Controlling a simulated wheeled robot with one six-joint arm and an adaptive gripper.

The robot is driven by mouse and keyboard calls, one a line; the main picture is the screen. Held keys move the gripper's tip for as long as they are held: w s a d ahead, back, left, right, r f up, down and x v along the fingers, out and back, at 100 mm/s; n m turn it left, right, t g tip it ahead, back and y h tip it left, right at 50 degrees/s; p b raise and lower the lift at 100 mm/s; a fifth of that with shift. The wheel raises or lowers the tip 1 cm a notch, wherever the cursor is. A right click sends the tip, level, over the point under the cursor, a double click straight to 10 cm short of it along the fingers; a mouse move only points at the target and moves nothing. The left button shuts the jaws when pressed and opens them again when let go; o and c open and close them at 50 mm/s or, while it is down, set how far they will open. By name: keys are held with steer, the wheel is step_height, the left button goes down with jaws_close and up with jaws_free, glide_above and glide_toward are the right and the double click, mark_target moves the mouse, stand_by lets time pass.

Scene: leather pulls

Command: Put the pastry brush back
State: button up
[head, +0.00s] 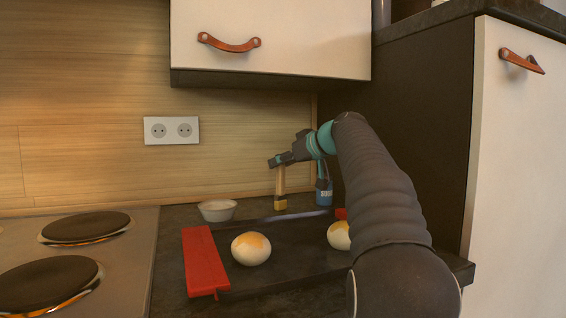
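My gripper (279,161) reaches over the back of the counter and points left. It appears shut on the top of the pastry brush (280,187), which hangs upright with its tan handle up and a yellow end down. The brush's lower end is seen against the back of the counter; I cannot tell whether it touches anything. A small pale bowl (217,210) stands to the left of the brush.
A dark tray (290,279) with red ends (204,262) lies in front, carrying two glazed buns (251,249) (339,236). A hob (70,255) is at the left. A wall cabinet (270,45) hangs above; a tall cabinet (517,150) closes the right side.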

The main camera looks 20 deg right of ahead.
steer(key=shift+r, duration=0.25)
steer(key=v, duration=1.2)
